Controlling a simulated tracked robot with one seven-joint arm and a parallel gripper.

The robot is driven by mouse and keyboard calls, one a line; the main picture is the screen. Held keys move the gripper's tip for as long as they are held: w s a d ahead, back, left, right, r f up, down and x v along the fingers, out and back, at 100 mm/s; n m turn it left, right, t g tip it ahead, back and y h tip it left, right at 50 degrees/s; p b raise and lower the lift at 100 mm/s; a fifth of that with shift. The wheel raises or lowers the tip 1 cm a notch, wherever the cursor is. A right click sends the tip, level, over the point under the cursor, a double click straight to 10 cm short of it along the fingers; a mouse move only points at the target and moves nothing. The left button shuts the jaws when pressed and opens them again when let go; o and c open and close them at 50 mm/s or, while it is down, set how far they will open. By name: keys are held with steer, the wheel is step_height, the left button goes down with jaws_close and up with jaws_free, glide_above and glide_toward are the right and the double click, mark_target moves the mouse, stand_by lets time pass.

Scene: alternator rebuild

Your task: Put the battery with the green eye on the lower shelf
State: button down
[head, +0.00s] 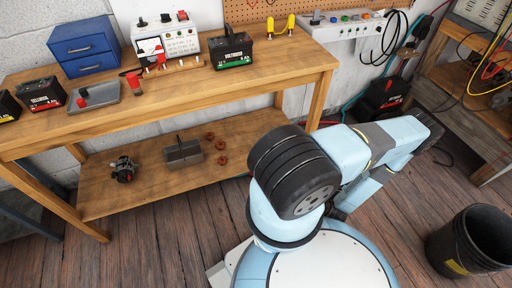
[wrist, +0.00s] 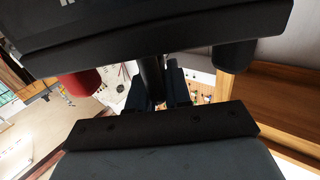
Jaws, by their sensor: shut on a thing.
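My gripper (wrist: 158,88) is shut in the wrist view on the handle of a dark battery (wrist: 150,35), which has a red terminal post at left and a black one at right. No eye shows on it. The head view shows neither my gripper nor this battery clearly; my arm reaches right. The lower shelf (head: 103,198) is under the wooden bench. On the bench top stand a battery with a green label (head: 231,52), a battery with a red label (head: 41,93) and part of another battery (head: 8,107). I cannot make out an eye on any.
The shelf bears an alternator (head: 123,168), a grey box with a handle (head: 182,153) and a few copper rings (head: 222,159); its left front is bare. A blue drawer box (head: 84,47) and a tester (head: 165,40) stand above. A black bucket (head: 470,240) stands right.

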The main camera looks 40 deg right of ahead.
steer(key=w+a+r+n+t+y, duration=0.25)
steer(key=w+a+r, duration=0.2)
steer(key=w, duration=0.65)
steer(key=w+a+r+n+t+y, duration=0.2)
steer(key=w+a+r+n+y, duration=0.3)
steer(key=w, duration=0.6)
steer(key=w+a+r+t+y, duration=0.25)
steer(key=w+a, duration=0.35)
steer(key=w, duration=0.5)
steer(key=w+d+f, duration=0.3)
steer(key=w+f, duration=0.3)
steer(key=f, duration=0.1)
steer(key=w+d+f, duration=0.3)
steer(key=w+f, duration=0.3)
steer(key=f, duration=0.1)
steer(key=shift+w, duration=0.4)
steer(key=shift+d, duration=0.1)
steer(key=c, duration=1.5)
jaws_free()
steer(key=shift+s+f, duration=0.1)
steer(key=o, duration=0.4)
steer(key=shift+o, duration=0.2)
